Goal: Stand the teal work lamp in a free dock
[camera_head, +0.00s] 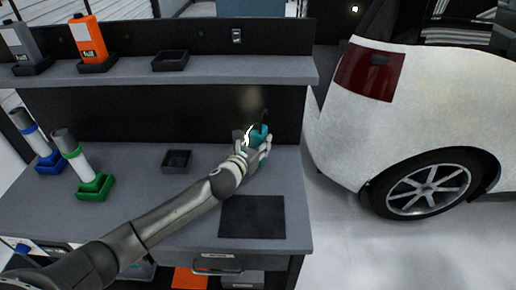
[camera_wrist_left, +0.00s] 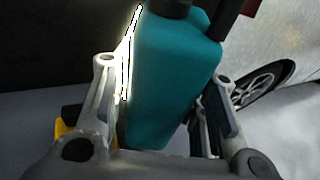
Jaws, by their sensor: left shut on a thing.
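The teal work lamp (camera_head: 257,137) is held up over the right part of the workbench, and its teal body fills the middle of the left wrist view (camera_wrist_left: 168,75). A bright lit strip shows along its left side there. My left gripper (camera_head: 252,148) is shut on the lamp, with one finger on each side of its body. An empty black dock (camera_head: 177,161) sits on the bench, left of the gripper. Another empty dock (camera_head: 170,60) is on the shelf. My right gripper is not in view.
Grey (camera_head: 27,49) and orange (camera_head: 91,42) devices stand in docks on the shelf (camera_head: 220,71). White cylinders stand in blue (camera_head: 49,162) and green (camera_head: 95,187) holders on the bench. A black mat (camera_head: 252,217) lies at the front right. A white car (camera_head: 400,120) stands to the right.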

